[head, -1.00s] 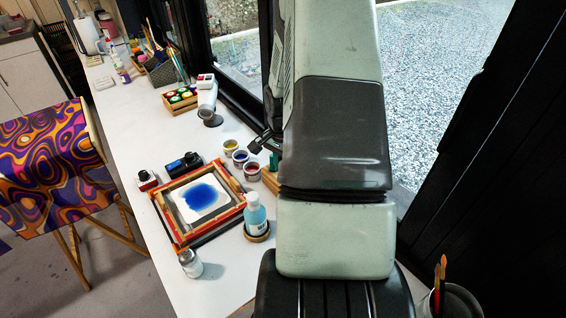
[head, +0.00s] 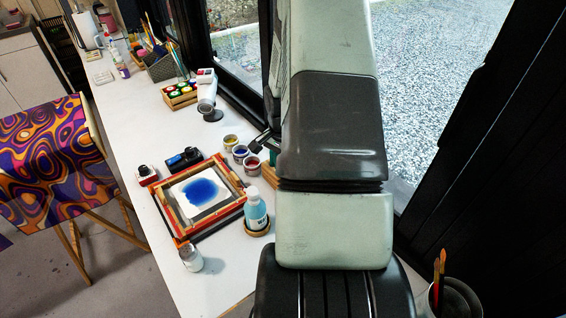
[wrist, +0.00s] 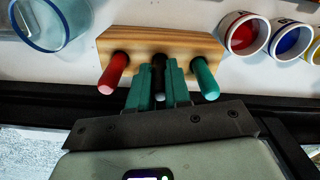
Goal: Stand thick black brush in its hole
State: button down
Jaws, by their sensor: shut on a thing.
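In the wrist view, the wooden brush block (wrist: 195,45) has a red handle (wrist: 114,76) at its left and a teal handle (wrist: 206,78) at its right. The thick black brush (wrist: 160,76) is between them, in line with the middle of the block. My gripper (wrist: 158,88) has its teal fingers shut on the black brush, one on each side. The fingers hide part of it, and I cannot tell how deep its far end sits in the hole. In the head view, only a corner of the block (head: 269,174) shows beside my arm.
Yellow (wrist: 243,34), blue (wrist: 289,40) and red paint pots stand close to the block's right in the wrist view. A clear glass jar (wrist: 50,22) is at its left. In the head view, a framed screen (head: 202,199) and a blue bottle (head: 255,209) are near.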

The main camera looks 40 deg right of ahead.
jog(key=shift+f, duration=0.2)
jog(key=c, duration=1)
grip_release()
notch_tip(320, 180, up, 11)
jog(key=shift+f, duration=0.1)
